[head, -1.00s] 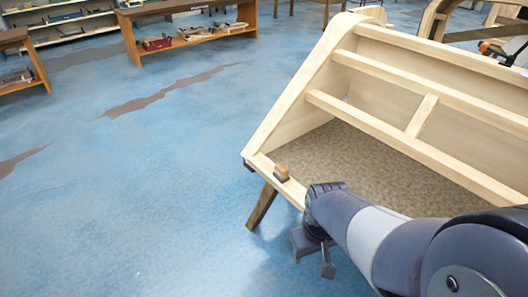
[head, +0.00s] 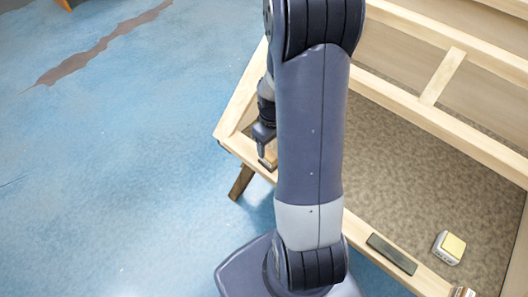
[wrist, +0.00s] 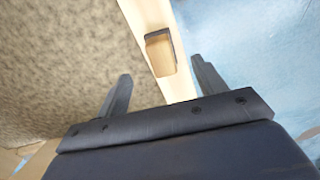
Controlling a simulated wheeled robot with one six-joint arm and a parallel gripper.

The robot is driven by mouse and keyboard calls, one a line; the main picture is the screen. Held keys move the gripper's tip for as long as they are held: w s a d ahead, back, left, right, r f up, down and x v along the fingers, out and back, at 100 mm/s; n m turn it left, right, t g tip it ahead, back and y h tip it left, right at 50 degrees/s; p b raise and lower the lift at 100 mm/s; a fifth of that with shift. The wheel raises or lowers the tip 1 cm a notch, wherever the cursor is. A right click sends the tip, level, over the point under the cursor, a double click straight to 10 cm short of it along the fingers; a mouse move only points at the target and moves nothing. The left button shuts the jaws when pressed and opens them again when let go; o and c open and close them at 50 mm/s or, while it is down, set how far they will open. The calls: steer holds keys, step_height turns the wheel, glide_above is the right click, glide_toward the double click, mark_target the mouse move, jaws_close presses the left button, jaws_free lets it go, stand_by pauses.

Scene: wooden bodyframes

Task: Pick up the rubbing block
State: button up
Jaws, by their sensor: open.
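The rubbing block appears to be the small wooden block with a dark edge on the light wooden rail, near the frame's left corner. In the wrist view the block (wrist: 160,55) lies on the rail, ahead of and between the two fingers. In the head view the block (head: 270,155) is partly hidden by my gripper (head: 263,145) and arm. In the wrist view my gripper (wrist: 161,72) is open, with its fingers apart and nothing held between them.
The wooden bodyframe (head: 400,28) has slanted rails and a brown textured panel. A dark flat piece (head: 391,254) lies on the front rail, and a yellow-and-white block (head: 449,247) sits on the panel nearby. Blue floor (head: 110,170) is open at left.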

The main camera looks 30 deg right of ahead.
mark_target(269, 154)
step_height(269, 154, down, 4)
steer(key=shift+w+a+f, duration=0.1)
steer(key=shift+w+f, duration=0.1)
steer(key=shift+f, duration=1.15)
steer(key=shift+w+a+f, duration=0.1)
steer(key=shift+w+f, duration=0.1)
steer(key=shift+f, duration=1.15)
steer(key=c, duration=1.1)
